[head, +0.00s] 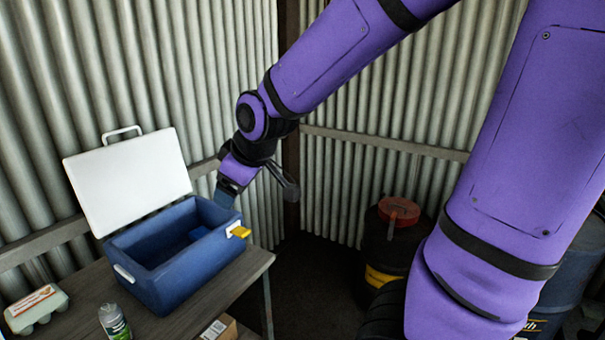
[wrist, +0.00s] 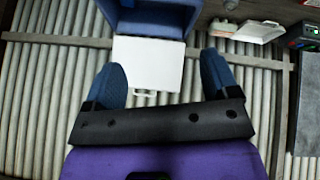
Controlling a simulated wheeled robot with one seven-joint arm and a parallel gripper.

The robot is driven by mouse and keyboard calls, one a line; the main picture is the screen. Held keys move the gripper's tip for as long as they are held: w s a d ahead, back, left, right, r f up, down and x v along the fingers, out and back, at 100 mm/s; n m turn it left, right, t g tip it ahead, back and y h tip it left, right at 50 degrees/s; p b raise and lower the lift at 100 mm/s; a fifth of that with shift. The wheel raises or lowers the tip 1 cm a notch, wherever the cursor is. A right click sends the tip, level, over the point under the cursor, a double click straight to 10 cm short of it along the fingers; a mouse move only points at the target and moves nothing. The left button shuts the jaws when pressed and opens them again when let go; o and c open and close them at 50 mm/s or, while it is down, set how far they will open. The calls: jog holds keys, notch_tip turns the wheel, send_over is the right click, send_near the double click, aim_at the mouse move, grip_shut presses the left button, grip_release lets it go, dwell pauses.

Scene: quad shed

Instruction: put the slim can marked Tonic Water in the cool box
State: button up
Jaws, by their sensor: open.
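The blue cool box (head: 172,287) stands on the table with its white lid (head: 130,180) raised. Its visible inside shows only blue, with a lighter blue patch I cannot identify. The box (wrist: 155,22) and lid (wrist: 150,66) also show in the wrist view. My gripper (head: 227,194) is at the back right of the box, beside the lid. In the wrist view my gripper (wrist: 163,70) has its blue fingers wide apart, with nothing between them.
An egg carton (head: 37,308) lies at the table's left. A cardboard box (head: 219,328) is at the front edge. A yellow piece (head: 240,231) sits at the cool box's right end. Corrugated walls stand close behind. A dark drum (head: 392,240) stands on the floor at right.

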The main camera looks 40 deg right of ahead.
jog(key=s+r+m, duration=0.3)
jog(key=s, duration=0.5)
jog(key=s+d+r+m+g+h, duration=0.1)
jog(key=s+r+m, duration=0.2)
jog(key=s, duration=0.6)
jog(key=shift+s+d+r, duration=0.15)
jog(key=shift+d+r, duration=0.05)
jog(key=shift+r, duration=0.55)
jog(key=shift+o, duration=0.5)
